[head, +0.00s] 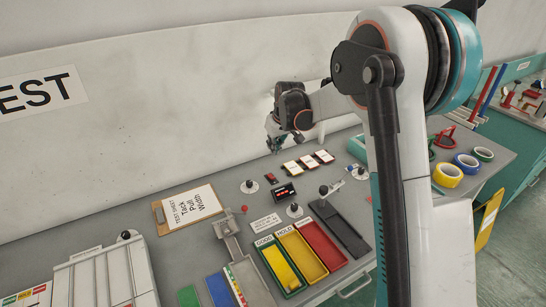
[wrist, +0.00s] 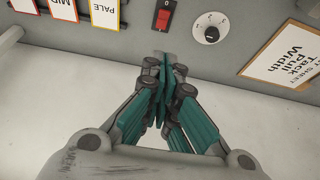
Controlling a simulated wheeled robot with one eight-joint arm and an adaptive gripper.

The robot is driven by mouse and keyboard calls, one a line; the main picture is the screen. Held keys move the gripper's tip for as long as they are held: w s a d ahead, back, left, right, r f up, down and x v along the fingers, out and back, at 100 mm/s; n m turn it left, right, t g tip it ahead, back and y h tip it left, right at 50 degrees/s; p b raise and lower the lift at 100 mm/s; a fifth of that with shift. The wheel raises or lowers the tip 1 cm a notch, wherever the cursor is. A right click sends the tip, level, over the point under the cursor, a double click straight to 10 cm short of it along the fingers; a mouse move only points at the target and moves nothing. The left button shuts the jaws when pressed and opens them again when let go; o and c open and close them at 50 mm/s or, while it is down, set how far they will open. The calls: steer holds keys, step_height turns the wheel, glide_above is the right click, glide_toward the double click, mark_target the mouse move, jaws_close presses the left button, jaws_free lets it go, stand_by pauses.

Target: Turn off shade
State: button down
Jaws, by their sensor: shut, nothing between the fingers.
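A small red rocker switch in a black housing (wrist: 164,17), with a "0" printed beside it, is at the top of the wrist view. It also shows in the head view (head: 271,178) on the grey bench top. I cannot tell which side of the rocker is pressed. My gripper (wrist: 164,77) is shut and empty, its teal fingers together just below the switch in the wrist view. In the head view my gripper (head: 275,144) is above the back of the bench, beyond the switch, apart from it. Shade cards (head: 307,161) marked PALE and MID (wrist: 62,9) lie beside the switch.
A round dial with a black knob (wrist: 211,33) is close beside the switch. A test sheet clipboard (head: 190,208) lies left of it, and a small black display box (head: 286,193) in front. The white wall (head: 160,110) rises behind. Coloured trays (head: 320,245) stand nearer.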

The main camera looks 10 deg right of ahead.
steer(key=b, duration=0.2)
glide_above(270, 176)
step_height(270, 176, down, 8)
steer(key=shift+s, duration=0.1)
steer(key=f, duration=0.1)
steer(key=s+f+b, duration=0.1)
steer(key=f, duration=0.1)
steer(key=shift+d, duration=0.1)
steer(key=shift+s+f+b, duration=0.15)
steer(key=shift+f+b, duration=0.15)
steer(key=shift+f, duration=0.15)
steer(key=shift+s, duration=0.1)
steer(key=shift+f, duration=0.1)
